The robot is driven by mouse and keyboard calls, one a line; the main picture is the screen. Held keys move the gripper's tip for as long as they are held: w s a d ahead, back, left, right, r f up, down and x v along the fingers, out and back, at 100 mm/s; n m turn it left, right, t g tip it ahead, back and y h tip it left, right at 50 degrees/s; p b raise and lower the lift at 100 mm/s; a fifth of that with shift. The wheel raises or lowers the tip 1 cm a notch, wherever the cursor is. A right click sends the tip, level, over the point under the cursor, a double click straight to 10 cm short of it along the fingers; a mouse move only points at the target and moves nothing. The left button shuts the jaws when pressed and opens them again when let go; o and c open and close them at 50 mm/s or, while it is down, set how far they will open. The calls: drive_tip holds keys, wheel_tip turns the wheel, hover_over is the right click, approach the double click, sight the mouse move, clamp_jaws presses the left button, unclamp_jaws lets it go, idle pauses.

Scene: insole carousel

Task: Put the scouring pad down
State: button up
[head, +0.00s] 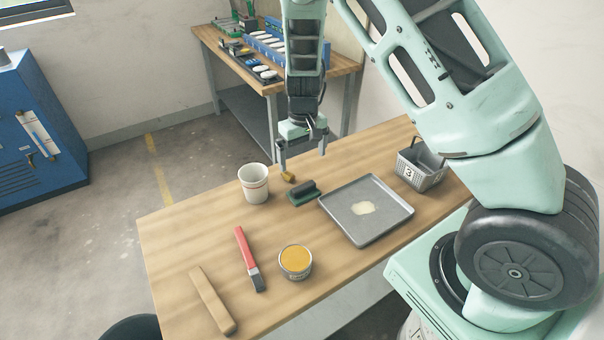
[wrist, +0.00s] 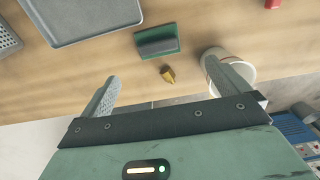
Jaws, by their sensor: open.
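The scouring pad (head: 303,193), green with a dark grip on top, lies flat on the wooden table (head: 215,222), just left of the metal tray. In the wrist view the pad (wrist: 157,42) is beyond the fingertips, between their lines, and nothing touches it. My gripper (head: 302,161) is open and empty above the table's far edge, behind the pad. Its two fingers also show in the wrist view (wrist: 162,71), spread wide apart with clear space between them.
A small yellow-brown piece (head: 288,176) lies behind the pad. A white cup (head: 254,183) stands left of it. The tray (head: 374,232) with a pale patch and a grey basket (head: 422,166) are right. A yellow-filled tin (head: 295,262), red-handled tool (head: 246,255) and wooden strip (head: 212,300) lie nearer.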

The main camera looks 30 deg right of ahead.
drive_tip(key=s+a+r+n+y, duration=0.1)
drive_tip(key=s+a+r, duration=0.4)
drive_tip(key=a, duration=0.3)
drive_tip(key=s+a+r+n+y, duration=0.1)
drive_tip(key=s+a+r+n, duration=0.1)
drive_tip(key=s+a+r, duration=0.4)
drive_tip(key=s+a+r+n, duration=0.2)
drive_tip(key=s+a+r, duration=0.1)
drive_tip(key=s, duration=0.6)
drive_tip(key=s+a+r+n+h, duration=0.1)
drive_tip(key=s+a+r+n, duration=0.1)
drive_tip(key=s, duration=0.7)
drive_tip(key=shift+s+a+r+n, duration=0.25)
drive_tip(key=shift+a+r+n, duration=0.15)
drive_tip(key=shift+a, duration=0.05)
